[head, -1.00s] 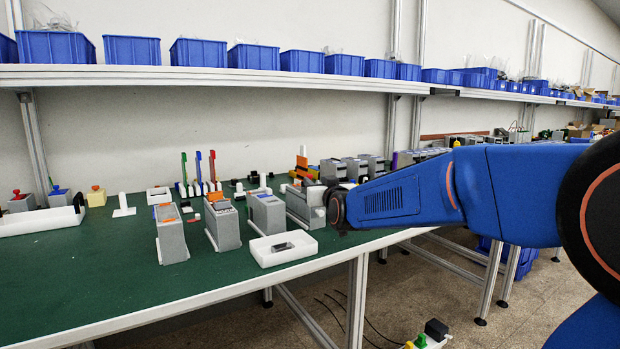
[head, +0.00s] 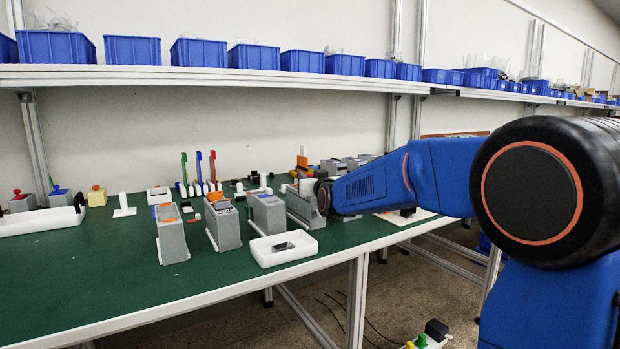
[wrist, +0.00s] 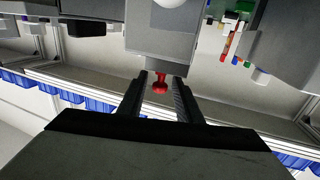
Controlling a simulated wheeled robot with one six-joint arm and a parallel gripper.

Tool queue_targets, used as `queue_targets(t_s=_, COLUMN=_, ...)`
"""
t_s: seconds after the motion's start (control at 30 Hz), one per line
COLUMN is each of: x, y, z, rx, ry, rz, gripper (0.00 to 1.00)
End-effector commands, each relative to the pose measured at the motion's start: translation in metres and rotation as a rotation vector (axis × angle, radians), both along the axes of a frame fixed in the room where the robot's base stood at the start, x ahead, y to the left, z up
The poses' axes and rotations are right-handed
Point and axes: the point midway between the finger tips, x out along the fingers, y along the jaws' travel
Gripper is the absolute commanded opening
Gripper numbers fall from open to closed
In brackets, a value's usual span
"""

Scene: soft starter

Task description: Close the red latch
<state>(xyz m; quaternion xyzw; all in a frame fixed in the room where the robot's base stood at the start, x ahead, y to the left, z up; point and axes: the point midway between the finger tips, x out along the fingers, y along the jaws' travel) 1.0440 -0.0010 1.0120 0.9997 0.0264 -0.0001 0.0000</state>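The red latch (wrist: 160,83) shows in the wrist view as a small red knob on the lower edge of a grey housing (wrist: 160,50). My gripper (wrist: 160,80) has its two dark fingers apart, one on each side of the red latch. Gaps show between the latch and the fingers, so it is not gripped. In the head view, the end of my arm is beside a grey soft starter unit (head: 298,209) near the table's front edge. The red latch and the fingertips cannot be made out there.
More grey units (head: 222,228) stand to the left on the green table (head: 85,270). A white tray (head: 270,259) lies in front. Coloured pens (head: 198,165) stand behind. Blue bins (head: 250,57) line the shelf above. The front left of the table is clear.

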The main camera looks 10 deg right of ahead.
Motion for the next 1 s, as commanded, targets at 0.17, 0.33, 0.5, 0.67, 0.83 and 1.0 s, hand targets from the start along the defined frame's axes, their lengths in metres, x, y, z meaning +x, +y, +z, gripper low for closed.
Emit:
queue_targets(t_s=0.17, x=-0.0002, y=0.0, z=0.0, rx=0.0, ry=0.0, rz=0.0, gripper=0.0)
queue_targets(t_s=0.33, x=-0.0002, y=0.0003, z=0.0002, rx=0.0, ry=-0.001, rz=-0.004, gripper=0.0)
queue_targets(t_s=0.5, x=-0.0003, y=0.0015, z=0.0011, rx=0.002, ry=-0.004, rz=-0.033, gripper=0.0)
queue_targets(t_s=0.67, x=-0.0007, y=0.003, z=0.0015, rx=0.002, ry=-0.004, rz=-0.07, gripper=0.0)
queue_targets(t_s=0.83, x=-0.001, y=0.004, z=0.0022, rx=0.001, ry=-0.006, rz=-0.112, gripper=0.0)
queue_targets(t_s=1.0, x=-0.0014, y=0.0033, z=0.0019, rx=0.001, ry=-0.004, rz=-0.137, gripper=0.0)
